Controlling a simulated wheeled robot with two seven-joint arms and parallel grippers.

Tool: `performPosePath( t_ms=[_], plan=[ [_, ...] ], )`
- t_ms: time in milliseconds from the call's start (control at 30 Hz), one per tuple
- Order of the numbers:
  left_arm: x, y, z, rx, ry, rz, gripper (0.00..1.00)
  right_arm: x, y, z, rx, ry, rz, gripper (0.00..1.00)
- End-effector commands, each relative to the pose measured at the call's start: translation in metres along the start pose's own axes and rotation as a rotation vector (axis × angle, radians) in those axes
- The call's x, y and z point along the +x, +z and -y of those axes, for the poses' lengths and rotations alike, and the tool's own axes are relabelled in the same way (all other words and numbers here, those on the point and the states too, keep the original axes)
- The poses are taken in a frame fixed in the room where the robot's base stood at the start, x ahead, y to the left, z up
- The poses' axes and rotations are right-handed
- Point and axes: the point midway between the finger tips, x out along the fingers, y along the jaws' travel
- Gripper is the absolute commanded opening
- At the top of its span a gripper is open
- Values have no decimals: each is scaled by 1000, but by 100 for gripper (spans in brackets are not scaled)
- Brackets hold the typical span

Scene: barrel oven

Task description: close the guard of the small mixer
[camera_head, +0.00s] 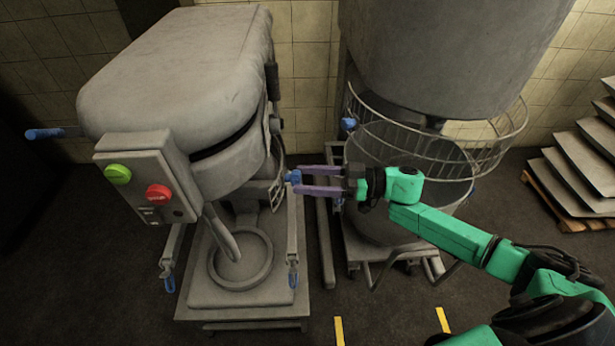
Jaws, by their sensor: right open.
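The small mixer (185,80) stands at the left, a grey machine with a green and a red button on its front box. Its wire guard (277,187) is swung to the mixer's right side, seen nearly edge-on, and the front below the head is uncovered. A blue knob (293,176) shows at the guard's outer edge. My right gripper (303,181) reaches in from the right with its purple fingers apart. The fingertips are at the knob, one above and one below it; I cannot tell whether they touch it. My left gripper is out of view.
A larger mixer (450,50) with its own wire guard (500,135) and bowl stands just right, close behind my right gripper. Stacked trays (575,180) on a pallet are at the far right. The floor in front is clear, with yellow marks.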

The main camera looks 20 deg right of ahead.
Motion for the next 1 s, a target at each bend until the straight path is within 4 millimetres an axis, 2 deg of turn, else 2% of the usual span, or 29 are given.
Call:
performPosePath(
  t_ms=[233,267,400,433,467,1000],
  plan=[
    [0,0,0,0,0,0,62,3,1,0,1,1,1,74],
    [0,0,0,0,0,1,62,3,1,0,1,1,1,70],
    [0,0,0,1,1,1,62,2,1,0,1,1,1,17],
    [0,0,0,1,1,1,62,2,1,0,1,1,1,5],
    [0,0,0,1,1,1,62,2,1,0,1,1,1,0],
    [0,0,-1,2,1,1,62,2,1,0,0,0,1,0]
  ],
)
